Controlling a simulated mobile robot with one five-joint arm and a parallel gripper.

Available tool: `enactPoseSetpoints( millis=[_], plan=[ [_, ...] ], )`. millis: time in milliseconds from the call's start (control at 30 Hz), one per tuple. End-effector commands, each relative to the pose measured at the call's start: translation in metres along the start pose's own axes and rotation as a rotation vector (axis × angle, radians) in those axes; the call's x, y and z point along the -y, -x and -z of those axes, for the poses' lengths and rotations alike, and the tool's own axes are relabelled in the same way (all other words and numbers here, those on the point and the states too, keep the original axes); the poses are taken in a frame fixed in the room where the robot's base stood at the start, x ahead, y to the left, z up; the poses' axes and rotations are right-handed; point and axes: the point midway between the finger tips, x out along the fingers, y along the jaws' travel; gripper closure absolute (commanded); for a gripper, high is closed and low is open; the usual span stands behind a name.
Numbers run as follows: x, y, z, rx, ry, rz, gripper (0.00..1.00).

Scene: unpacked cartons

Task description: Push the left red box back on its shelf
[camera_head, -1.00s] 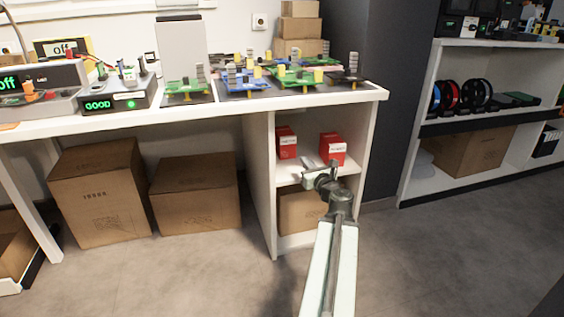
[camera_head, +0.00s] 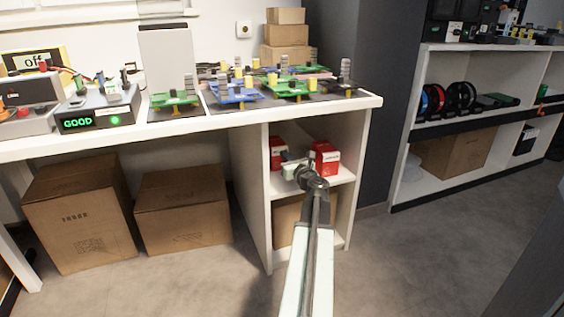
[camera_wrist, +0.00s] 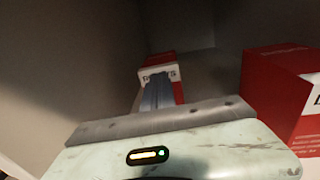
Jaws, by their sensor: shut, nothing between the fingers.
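The left red box (camera_head: 276,148), red with a white label band, stands upright on the middle shelf (camera_head: 343,177) of the white unit. In the wrist view the left red box (camera_wrist: 159,68) is straight ahead, and my closed fingers (camera_wrist: 157,90) overlap its front. My gripper (camera_head: 288,162) is shut and empty, reaching into the shelf opening and hiding the box's lower part in the head view. I cannot tell whether the fingertips touch the box. The right red box (camera_head: 325,157) stands to the right, closer to the shelf front; it also shows in the wrist view (camera_wrist: 274,92).
The unit's left side panel (camera_head: 252,190) and right side panel (camera_head: 361,165) bound the opening. The bench top (camera_head: 200,118) with circuit boards lies above. A carton (camera_head: 287,222) sits in the compartment below. Space shows between the two red boxes.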

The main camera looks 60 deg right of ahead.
Motion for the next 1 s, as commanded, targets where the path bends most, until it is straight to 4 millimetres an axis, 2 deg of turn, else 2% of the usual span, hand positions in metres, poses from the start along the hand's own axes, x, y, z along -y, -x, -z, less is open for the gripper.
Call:
enactPoseSetpoints(
  millis=[100,467,567,733,1000],
  plan=[
    [0.008,-0.006,0.0,0.0,0.0,0.005,1.0],
    [0.006,-0.008,0.0,0.0,0.0,0.004,1.0],
    [0.007,-0.018,0.0,0.0,0.0,0.003,1.0],
    [0.008,-0.045,0.0,0.0,0.0,0.003,1.0],
    [0.008,-0.047,0.0,0.0,0.0,0.005,1.0]
  ],
)
